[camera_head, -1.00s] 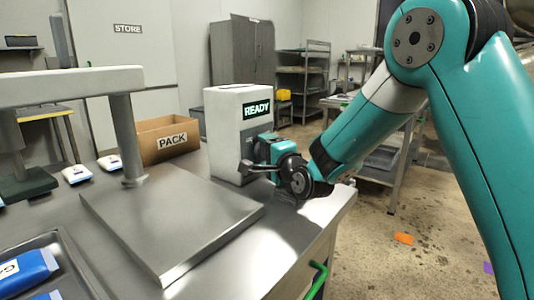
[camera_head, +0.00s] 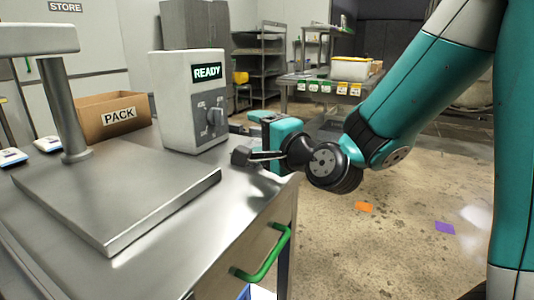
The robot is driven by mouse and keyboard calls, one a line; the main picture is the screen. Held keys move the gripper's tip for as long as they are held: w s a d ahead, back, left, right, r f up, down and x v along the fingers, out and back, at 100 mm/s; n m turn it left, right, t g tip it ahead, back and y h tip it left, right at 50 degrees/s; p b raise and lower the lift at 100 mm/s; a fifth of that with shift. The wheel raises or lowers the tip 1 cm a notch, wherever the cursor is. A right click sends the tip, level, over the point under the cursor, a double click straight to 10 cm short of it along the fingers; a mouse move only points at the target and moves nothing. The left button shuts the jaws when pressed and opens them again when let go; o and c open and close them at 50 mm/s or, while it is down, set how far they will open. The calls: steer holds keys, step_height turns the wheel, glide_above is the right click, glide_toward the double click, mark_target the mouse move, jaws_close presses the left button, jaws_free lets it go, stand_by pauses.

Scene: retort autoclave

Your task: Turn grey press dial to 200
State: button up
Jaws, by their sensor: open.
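The press control box (camera_head: 178,100) is a pale grey housing at the back right of the steel bench, with a lit READY display (camera_head: 207,72). The grey dial (camera_head: 215,118) is on its front face below the display; its scale marks are too small to read. My gripper (camera_head: 240,156) is in front of the box, lower and a little to the right of the dial, pointing left. It is open, apart from the dial, with nothing seen between its fingers.
The flat steel press plate (camera_head: 120,200) and its post (camera_head: 65,110) fill the left of the bench. A PACK carton (camera_head: 112,114) stands behind. A green drawer handle (camera_head: 264,255) sticks out at the bench front.

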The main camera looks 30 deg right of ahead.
mark_target(222, 113)
steer(key=shift+s+a+f+b, duration=0.2)
steer(key=shift+f+b, duration=0.15)
steer(key=shift+b, duration=0.4)
steer(key=shift+s+d+b, duration=0.1)
steer(key=shift+s+b, duration=0.15)
steer(key=shift+b, duration=0.3)
steer(key=shift+s+d+r+b, duration=0.2)
steer(key=shift+s+b, duration=0.15)
steer(key=shift+b, duration=0.2)
steer(key=shift+s+d+r+b, duration=0.2)
steer(key=shift+s+b, duration=0.15)
steer(key=shift+b, duration=0.2)
